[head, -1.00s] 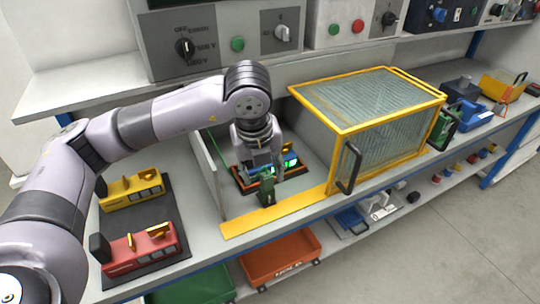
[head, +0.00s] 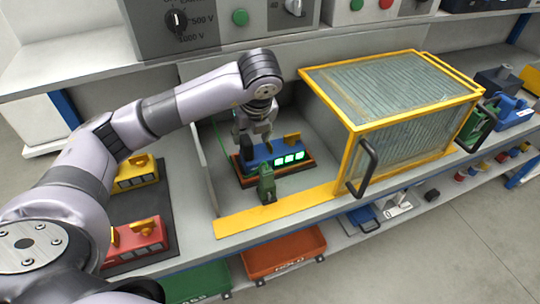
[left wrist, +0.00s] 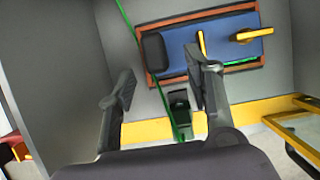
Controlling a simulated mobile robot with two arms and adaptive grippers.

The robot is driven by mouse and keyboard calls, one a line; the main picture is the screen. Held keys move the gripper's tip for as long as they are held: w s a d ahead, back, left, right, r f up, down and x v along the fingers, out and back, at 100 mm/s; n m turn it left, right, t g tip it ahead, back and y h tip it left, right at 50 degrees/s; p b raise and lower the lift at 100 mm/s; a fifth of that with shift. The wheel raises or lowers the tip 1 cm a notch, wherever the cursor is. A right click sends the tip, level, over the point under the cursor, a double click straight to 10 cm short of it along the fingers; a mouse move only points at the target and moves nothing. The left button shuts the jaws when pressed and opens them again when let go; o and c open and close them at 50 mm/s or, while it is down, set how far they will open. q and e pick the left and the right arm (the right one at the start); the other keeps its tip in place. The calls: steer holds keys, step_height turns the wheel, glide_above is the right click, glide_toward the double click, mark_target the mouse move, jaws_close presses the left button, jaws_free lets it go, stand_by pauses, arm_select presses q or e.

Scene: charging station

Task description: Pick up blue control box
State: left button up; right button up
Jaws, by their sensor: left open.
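The blue control box (head: 262,155) has green-lit windows, a black end and a yellow lever. It sits in an orange-brown frame (head: 283,174) inside the open bay beside the yellow-framed cover. My left gripper (head: 255,137) is open and empty, just above and behind the box in the head view. In the left wrist view the box (left wrist: 248,47) lies at the upper right. One finger of the gripper (left wrist: 162,85) overlaps its lower edge; the other is left of it. My right gripper is in neither view.
The yellow-framed ribbed cover (head: 395,90) with a black handle stands right of the bay. A green upright piece (head: 266,184) is in front of the box. A green cable (left wrist: 150,75) runs near the fingers. Yellow (head: 136,176) and red (head: 136,241) boxes lie on a dark mat to the left.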

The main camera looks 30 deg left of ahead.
mark_target(247, 142)
arm_select(q)
steer(key=shift+w+a+f, duration=0.15)
steer(key=shift+a+f, duration=0.15)
steer(key=shift+f, duration=0.25)
steer(key=shift+a+f, duration=0.1)
steer(key=shift+f, duration=0.25)
steer(key=shift+w+a+f, duration=0.1)
steer(key=shift+w+f, duration=0.05)
steer(key=shift+f, duration=0.1)
steer(key=p+x, duration=0.1)
steer(key=x, duration=0.3)
steer(key=shift+a+p, duration=0.1)
steer(key=shift+p, duration=0.3)
steer(key=shift+a+f, duration=0.15)
steer(key=shift+f, duration=0.45)
steer(key=shift+c, duration=1.2)
jaws_close()
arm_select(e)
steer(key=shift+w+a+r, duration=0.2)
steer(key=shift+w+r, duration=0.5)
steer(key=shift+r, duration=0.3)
arm_select(q)
steer(key=shift+r, duration=0.1)
